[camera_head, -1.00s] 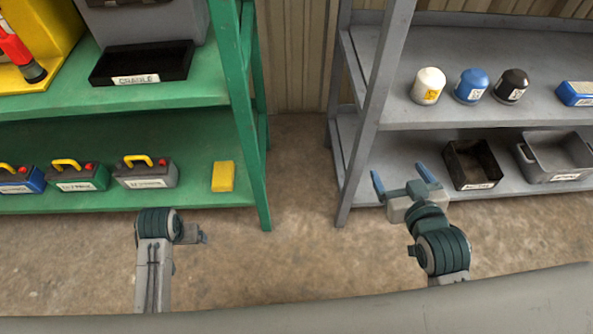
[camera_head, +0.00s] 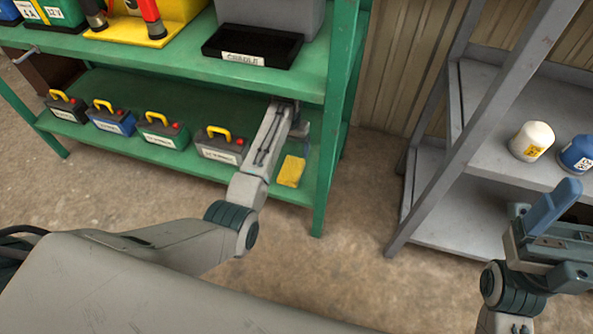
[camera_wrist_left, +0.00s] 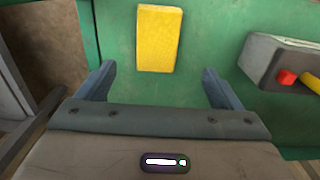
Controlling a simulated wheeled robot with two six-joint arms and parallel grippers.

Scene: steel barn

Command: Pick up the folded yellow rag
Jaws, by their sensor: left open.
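The folded yellow rag (camera_head: 291,171) lies on the lower green shelf near its right end. In the left wrist view the rag (camera_wrist_left: 158,40) is upright in the picture, ahead of the fingers and centred between them. My left gripper (camera_head: 300,128) reaches into the lower shelf bay, just beyond the rag in the head view, its fingers partly hidden by the shelf edge and arm. In the left wrist view my left gripper (camera_wrist_left: 158,76) is open and empty, apart from the rag. My right gripper (camera_head: 545,220) is at the right edge, by the grey shelf; its jaw gap is unclear.
Several battery-like boxes with yellow handles stand left of the rag; the nearest (camera_head: 220,146) also shows in the left wrist view (camera_wrist_left: 285,62). The upper green shelf (camera_head: 190,60) is above the arm. A green post (camera_head: 331,150) stands right of the rag.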

